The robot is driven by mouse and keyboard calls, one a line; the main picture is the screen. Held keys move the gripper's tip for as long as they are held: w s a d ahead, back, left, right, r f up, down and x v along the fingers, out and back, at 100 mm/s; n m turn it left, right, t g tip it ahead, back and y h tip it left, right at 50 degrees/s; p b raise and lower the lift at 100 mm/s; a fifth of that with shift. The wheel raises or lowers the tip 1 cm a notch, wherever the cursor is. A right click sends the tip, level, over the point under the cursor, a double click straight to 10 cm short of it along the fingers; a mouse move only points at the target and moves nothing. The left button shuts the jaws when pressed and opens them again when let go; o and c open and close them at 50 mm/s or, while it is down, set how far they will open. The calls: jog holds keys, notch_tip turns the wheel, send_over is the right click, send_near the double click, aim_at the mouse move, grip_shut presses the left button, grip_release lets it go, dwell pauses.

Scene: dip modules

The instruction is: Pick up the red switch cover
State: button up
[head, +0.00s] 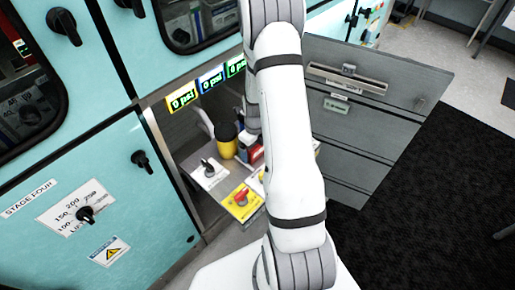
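A small red part (257,154), which looks like the red switch cover, shows just left of my white arm on the low panel inside the open cabinet. My arm hides part of it. A red rotary handle on a yellow plate (242,199) sits nearer the front of the same panel; it is a separate part. My arm crosses the middle of the view and bends down into the cabinet behind itself. Its far end is near the red part, but the forearm mostly hides my gripper. I cannot see its fingertips or whether it touches anything.
A black-and-yellow cylinder (226,140) and a white plate with a dark switch (209,174) stand left of the red part. Pressure displays (211,78) line the cabinet's top edge. A grey door (375,100) stands open at right. Teal panels (95,200) close off the left.

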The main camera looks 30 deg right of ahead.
jog(key=c, duration=0.9)
jog(key=shift+c, duration=0.2)
